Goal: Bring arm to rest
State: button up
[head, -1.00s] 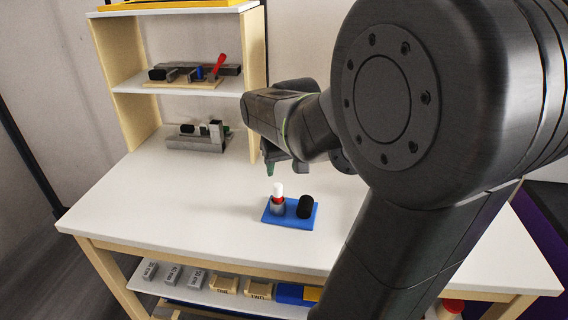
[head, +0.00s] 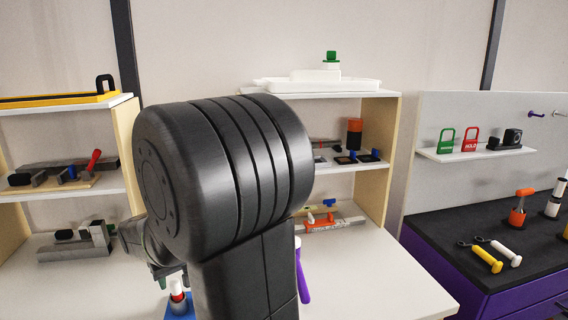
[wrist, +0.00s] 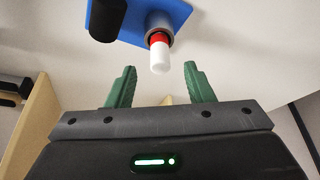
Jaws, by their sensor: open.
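My gripper shows in the wrist view (wrist: 155,88) with its two green fingers apart and nothing between them. Ahead of the fingers is a white-and-red capped piece (wrist: 160,52) in a grey holder on a blue base (wrist: 165,12). A black cylinder (wrist: 107,18) is on the same base. In the head view my arm covers much of the middle, and only part of my gripper (head: 170,272) shows, just above the white-and-red piece (head: 177,290). The black cylinder is hidden there behind my arm.
A shelf on the left (head: 75,198) holds tools and fixtures. A second shelf (head: 350,166) stands behind my arm to the right. A purple-handled item (head: 303,272) is beside my arm. The white table (head: 380,280) is bare to its right. A dark bench (head: 455,225) is farther right.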

jog(key=x, duration=0.6)
jog(key=shift+w+a+f, duration=0.1)
jog(key=shift+f, duration=0.15)
jog(key=shift+r, duration=0.1)
